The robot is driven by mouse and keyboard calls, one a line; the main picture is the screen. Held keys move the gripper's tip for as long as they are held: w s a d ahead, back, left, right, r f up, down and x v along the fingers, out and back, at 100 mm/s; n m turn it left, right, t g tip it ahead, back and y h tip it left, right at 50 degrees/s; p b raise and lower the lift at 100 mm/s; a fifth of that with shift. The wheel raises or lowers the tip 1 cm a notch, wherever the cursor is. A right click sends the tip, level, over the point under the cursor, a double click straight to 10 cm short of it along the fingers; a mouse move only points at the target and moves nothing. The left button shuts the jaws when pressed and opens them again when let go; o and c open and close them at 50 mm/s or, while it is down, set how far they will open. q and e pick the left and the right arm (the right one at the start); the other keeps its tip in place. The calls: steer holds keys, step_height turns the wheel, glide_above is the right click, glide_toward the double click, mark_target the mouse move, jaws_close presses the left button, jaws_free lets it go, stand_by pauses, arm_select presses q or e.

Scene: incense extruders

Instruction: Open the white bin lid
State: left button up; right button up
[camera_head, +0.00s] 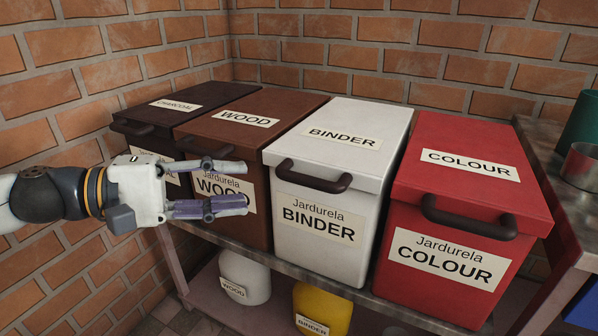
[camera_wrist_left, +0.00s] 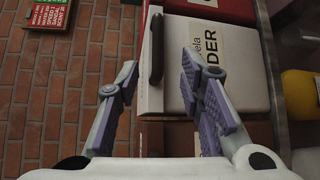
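The white bin (camera_head: 330,228), labelled BINDER, stands between the brown and red bins with its white lid (camera_head: 365,117) shut. A dark handle (camera_head: 312,180) runs along the lid's front edge. My left gripper (camera_head: 246,184) is open and empty, in front of the brown WOOD bin and left of the white lid's handle. In the left wrist view the open fingers (camera_wrist_left: 158,78) are spread, with the handle (camera_wrist_left: 157,48) ahead between them and the white bin's front (camera_wrist_left: 240,60) behind. No contact with the handle shows. My right gripper is not in view.
The dark CHARCOAL bin (camera_head: 190,98) and brown WOOD bin (camera_head: 262,105) stand left, the red COLOUR bin (camera_head: 475,195) close on the right. All lids are shut. A brick wall (camera_head: 400,60) is behind. White (camera_head: 245,275) and yellow (camera_head: 322,308) containers stand below.

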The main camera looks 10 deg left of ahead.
mark_target(303, 181)
arm_select(q)
steer(key=x, duration=1.2)
steer(key=shift+d+r, duration=0.1)
jaws_close()
steer(key=shift+r, duration=0.1)
